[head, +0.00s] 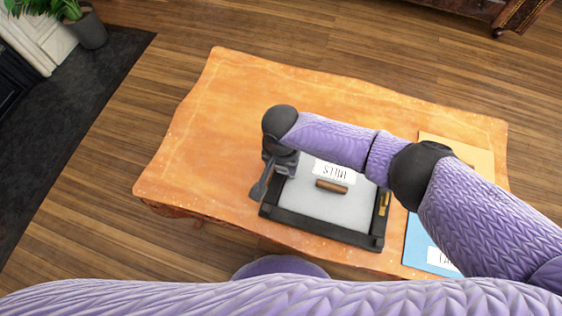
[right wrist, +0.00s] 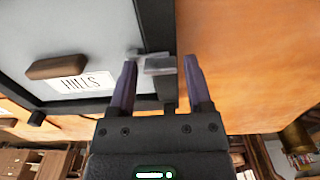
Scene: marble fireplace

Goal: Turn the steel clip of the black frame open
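The black frame (head: 322,231) lies face down on the wooden table, with a grey back panel (head: 305,200), a brown handle (head: 331,186) and a white label that reads HILLS in the right wrist view (right wrist: 80,84). The small steel clip (right wrist: 158,65) sits at the frame's black border in the right wrist view; my arm hides it in the head view. My right gripper (head: 266,181) is over the frame's left side. Its two fingers (right wrist: 161,88) are spread, one on each side of the clip, with gaps showing. My left gripper is not in view.
A brass clip (head: 384,204) is on the frame's right border. A blue folder (head: 422,251) and a tan sheet (head: 477,157) lie to the right, partly behind my arm. The table (head: 215,130) is clear on the left and at the back.

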